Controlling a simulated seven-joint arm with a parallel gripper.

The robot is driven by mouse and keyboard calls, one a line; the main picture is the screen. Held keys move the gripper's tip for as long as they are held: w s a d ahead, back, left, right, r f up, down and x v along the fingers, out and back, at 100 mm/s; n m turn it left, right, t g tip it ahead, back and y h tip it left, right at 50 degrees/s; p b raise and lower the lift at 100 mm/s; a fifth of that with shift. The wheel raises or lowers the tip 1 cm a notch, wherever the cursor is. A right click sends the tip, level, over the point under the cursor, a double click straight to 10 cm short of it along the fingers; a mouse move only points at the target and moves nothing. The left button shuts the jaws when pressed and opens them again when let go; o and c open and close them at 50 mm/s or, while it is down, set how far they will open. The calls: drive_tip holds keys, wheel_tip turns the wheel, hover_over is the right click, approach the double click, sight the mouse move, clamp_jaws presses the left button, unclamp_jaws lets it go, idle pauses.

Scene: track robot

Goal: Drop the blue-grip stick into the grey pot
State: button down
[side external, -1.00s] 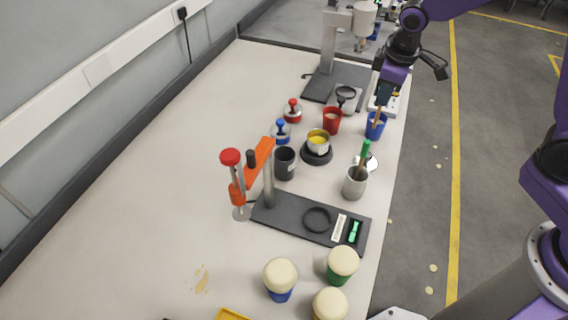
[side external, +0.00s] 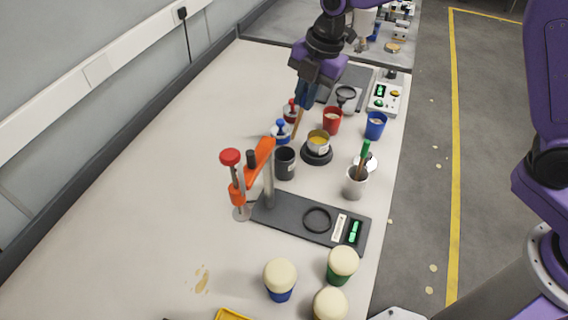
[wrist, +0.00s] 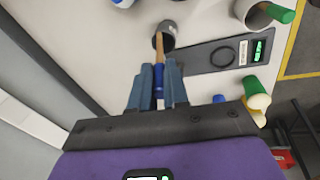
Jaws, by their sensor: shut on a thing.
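My gripper (side external: 304,98) is shut on the blue-grip stick (side external: 298,124), which hangs tilted, wooden end down, above the table. The stick also shows in the wrist view (wrist: 158,60), its blue grip between my fingers (wrist: 158,84). A dark grey pot (side external: 285,165) stands below and left of the stick; in the wrist view the stick's tip overlaps the dark pot (wrist: 168,32). A lighter grey pot (side external: 354,186) farther right holds a green-grip stick (side external: 365,152).
A blue-capped bottle (side external: 281,134) and a red-capped one (side external: 291,112) stand near the stick. A yellow-filled cup (side external: 318,143), red cup (side external: 332,121) and blue cup (side external: 376,126) stand to the right. An orange-armed stand (side external: 262,157) rises near the dark pot.

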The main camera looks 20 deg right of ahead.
wheel_tip(320, 180, down, 6)
drive_tip(key=a+n, duration=0.1)
drive_tip(key=a, duration=0.1)
drive_tip(key=shift+r+n, duration=0.15)
drive_tip(key=shift+n, duration=0.25)
idle(0.4)
drive_tip(key=c, duration=1)
unclamp_jaws()
drive_tip(key=shift+c, duration=0.2)
drive_tip(key=v, duration=1.7)
drive_tip(key=shift+w+r, duration=0.25)
drive_tip(key=shift+w, duration=0.05)
drive_tip(key=shift+s+d, duration=0.1)
drive_tip(key=shift+d, duration=0.1)
